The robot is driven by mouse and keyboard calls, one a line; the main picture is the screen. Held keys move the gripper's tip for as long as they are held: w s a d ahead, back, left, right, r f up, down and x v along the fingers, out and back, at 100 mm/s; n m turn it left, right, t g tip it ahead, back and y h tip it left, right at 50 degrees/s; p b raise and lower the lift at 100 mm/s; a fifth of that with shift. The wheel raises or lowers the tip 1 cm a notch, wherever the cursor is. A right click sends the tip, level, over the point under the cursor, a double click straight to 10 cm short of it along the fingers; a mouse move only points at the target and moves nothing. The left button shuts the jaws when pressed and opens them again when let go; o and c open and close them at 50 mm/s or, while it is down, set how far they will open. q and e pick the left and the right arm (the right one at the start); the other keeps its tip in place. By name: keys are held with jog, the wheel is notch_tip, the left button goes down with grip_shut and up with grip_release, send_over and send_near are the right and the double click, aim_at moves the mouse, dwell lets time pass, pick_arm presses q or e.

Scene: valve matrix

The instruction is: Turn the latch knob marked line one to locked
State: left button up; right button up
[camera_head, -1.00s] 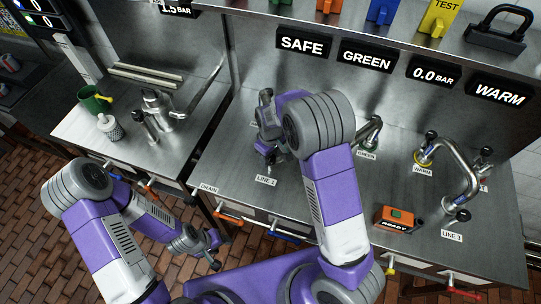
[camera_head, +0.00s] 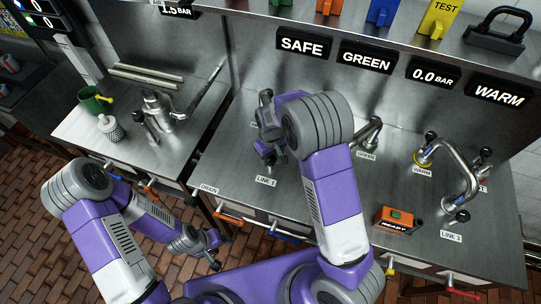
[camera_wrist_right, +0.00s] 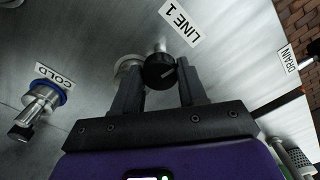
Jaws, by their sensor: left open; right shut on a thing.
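The LINE 1 label (camera_head: 265,181) lies on the steel counter in the head view. In the right wrist view the label (camera_wrist_right: 180,23) is beside a black round knob (camera_wrist_right: 159,71) with a pale pointer line. My right gripper (camera_wrist_right: 160,77) has one finger on each side of this knob and is shut on it. In the head view my right gripper (camera_head: 272,152) is just behind the label, and my own arm hides most of the knob. My left gripper (camera_head: 208,254) is open and empty, low in front of the counter edge.
A COLD fitting (camera_wrist_right: 42,105) with a blue ring stands to one side in the right wrist view. A WARM bent pipe (camera_head: 460,165) and an orange-topped READY box (camera_head: 397,219) stand to the right. Colored handles line the counter front. The panel reads SAFE (camera_head: 302,43).

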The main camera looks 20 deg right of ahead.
jog(key=m+p, duration=0.1)
jog(key=m, duration=0.3)
jog(key=shift+r+m, duration=0.1)
jog(key=shift+m, duration=0.2)
jog(key=m, duration=0.3)
jog(key=shift+m+p, duration=0.4)
jog(key=m+p, duration=0.1)
jog(key=m, duration=0.3)
jog(key=shift+w+m+p, duration=0.1)
jog(key=shift+m+p, duration=0.6)
jog(key=shift+m, duration=1)
jog(key=o, duration=0.8)
